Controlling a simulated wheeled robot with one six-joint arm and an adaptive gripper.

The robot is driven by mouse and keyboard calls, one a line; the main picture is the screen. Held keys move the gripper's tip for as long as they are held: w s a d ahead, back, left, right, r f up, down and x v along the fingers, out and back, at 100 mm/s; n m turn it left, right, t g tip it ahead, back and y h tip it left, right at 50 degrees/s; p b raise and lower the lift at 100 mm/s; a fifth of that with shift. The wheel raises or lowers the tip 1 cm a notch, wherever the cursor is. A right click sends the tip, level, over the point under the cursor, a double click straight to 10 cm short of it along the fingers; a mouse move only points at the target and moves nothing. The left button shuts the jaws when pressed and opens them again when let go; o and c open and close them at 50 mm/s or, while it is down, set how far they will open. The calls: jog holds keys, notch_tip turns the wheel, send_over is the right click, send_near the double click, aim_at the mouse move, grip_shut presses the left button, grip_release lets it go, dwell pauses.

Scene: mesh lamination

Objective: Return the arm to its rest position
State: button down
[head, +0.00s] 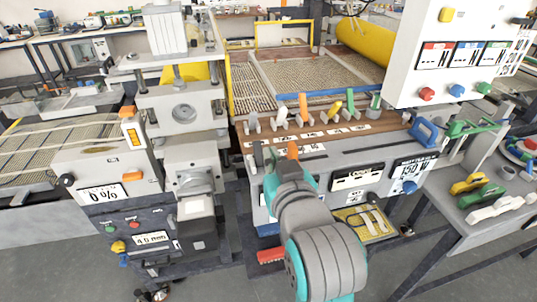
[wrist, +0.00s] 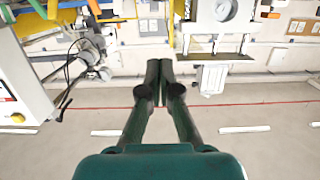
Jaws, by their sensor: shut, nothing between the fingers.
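My arm (head: 325,255), grey and teal, rises from the bottom of the head view and reaches over the front of the machine bench. Its far end stands near the row of coloured levers, and I cannot tell its gap to them. My gripper (wrist: 159,70) shows in the wrist view with its two dark green fingers drawn together at the tips, with nothing held. Floor and wall lie beyond the fingers there.
A lever row (head: 303,108) lines the bench in front of a mesh bed (head: 320,75). A white control panel (head: 455,55) hangs upper right. A press (head: 180,110) stands left. A side table (head: 490,215) with coloured parts stands right. Grey floor shows at the bottom.

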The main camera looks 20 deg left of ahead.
jog(key=shift+s+d+r, duration=0.15)
jog(key=shift+s+r, duration=0.05)
jog(key=shift+s, duration=0.1)
jog(key=s+d+f+m+h, duration=0.1)
jog(key=s+d+f, duration=0.2)
jog(key=d+f, duration=0.4)
jog(key=s+d+f+m+t+h, duration=0.1)
jog(key=s+d+f+h, duration=0.15)
jog(key=d+f, duration=0.55)
jog(key=s+d+f+m+h, duration=0.1)
jog(key=s+d+f, duration=0.25)
jog(key=f, duration=0.65)
jog(key=s+d+f+m+h, duration=0.2)
jog(key=s+d+f, duration=0.4)
jog(key=s+d, duration=0.45)
jog(key=s+d+m+h, duration=0.1)
jog(key=s, duration=0.7)
jog(key=s+d+r+h, duration=0.1)
jog(key=s+d, duration=0.1)
jog(key=s, duration=0.6)
jog(key=shift+s+r+m, duration=0.25)
jog(key=shift+r+m, duration=0.05)
jog(key=shift+m, duration=0.1)
jog(key=shift+h, duration=0.25)
